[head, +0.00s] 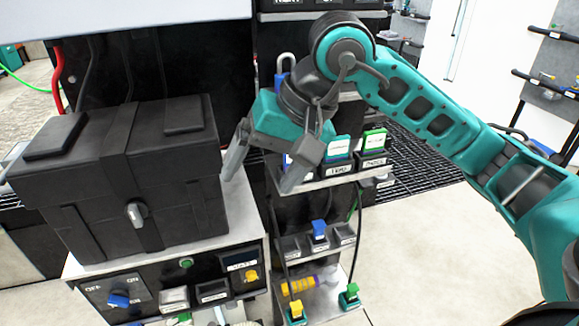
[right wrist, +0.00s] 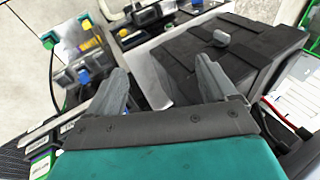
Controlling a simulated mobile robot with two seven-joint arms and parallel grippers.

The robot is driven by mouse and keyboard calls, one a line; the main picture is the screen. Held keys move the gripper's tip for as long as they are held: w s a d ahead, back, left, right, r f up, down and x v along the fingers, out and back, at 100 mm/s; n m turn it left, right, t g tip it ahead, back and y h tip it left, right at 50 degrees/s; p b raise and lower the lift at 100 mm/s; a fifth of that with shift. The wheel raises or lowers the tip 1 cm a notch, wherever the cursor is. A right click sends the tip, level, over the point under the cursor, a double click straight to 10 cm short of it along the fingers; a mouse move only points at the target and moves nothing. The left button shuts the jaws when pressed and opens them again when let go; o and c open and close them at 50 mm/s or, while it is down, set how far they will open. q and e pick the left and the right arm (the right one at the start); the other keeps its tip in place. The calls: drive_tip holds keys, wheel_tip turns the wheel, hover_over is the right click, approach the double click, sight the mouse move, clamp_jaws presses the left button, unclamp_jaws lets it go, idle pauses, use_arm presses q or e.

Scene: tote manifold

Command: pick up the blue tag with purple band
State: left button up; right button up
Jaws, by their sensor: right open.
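My right gripper (head: 265,168) is open and empty, fingers pointing down, between the black case and the tag shelf. It also shows in the right wrist view (right wrist: 160,78). A blue-edged white tag (head: 293,166) stands in the shelf's slot row, mostly hidden behind the right gripper's finger. I cannot see a purple band on it. Beside it stand a teal-topped tag (head: 337,147) and a green-topped tag (head: 374,140), each in a labelled holder. My left gripper is not in view.
A black latched case (head: 130,180) sits on the cabinet at left. A lower shelf holds a blue knob (head: 319,230) between dark holders. Below are a yellow-wrapped cylinder (head: 299,286) and a green connector (head: 350,292). Black cables hang in front of the shelves. Floor at right is clear.

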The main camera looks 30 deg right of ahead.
drive_tip(key=w+d+r+n+t+h, duration=0.1)
drive_tip(key=d+r+t+h, duration=0.3)
drive_tip(key=d, duration=0.5)
drive_tip(key=shift+g+h, duration=0.6)
drive_tip(key=shift+h, duration=0.2)
drive_tip(key=shift+w+d+r+b+x, duration=0.15)
drive_tip(key=shift+w+b+x, duration=0.1)
drive_tip(key=shift+x, duration=1.7)
drive_tip(key=shift+w+d+r+b+x, duration=0.15)
drive_tip(key=shift+b+x, duration=0.1)
drive_tip(key=shift+x, duration=1.7)
drive_tip(key=shift+w+d+r+b+x, duration=0.15)
drive_tip(key=shift+w+b+x, duration=0.1)
drive_tip(key=shift+x, duration=1.7)
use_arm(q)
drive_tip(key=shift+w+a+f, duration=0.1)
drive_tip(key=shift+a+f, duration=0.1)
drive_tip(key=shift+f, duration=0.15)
use_arm(e)
drive_tip(key=shift+c, duration=0.4)
drive_tip(key=c, duration=1)
drive_tip(key=shift+o, duration=0.2)
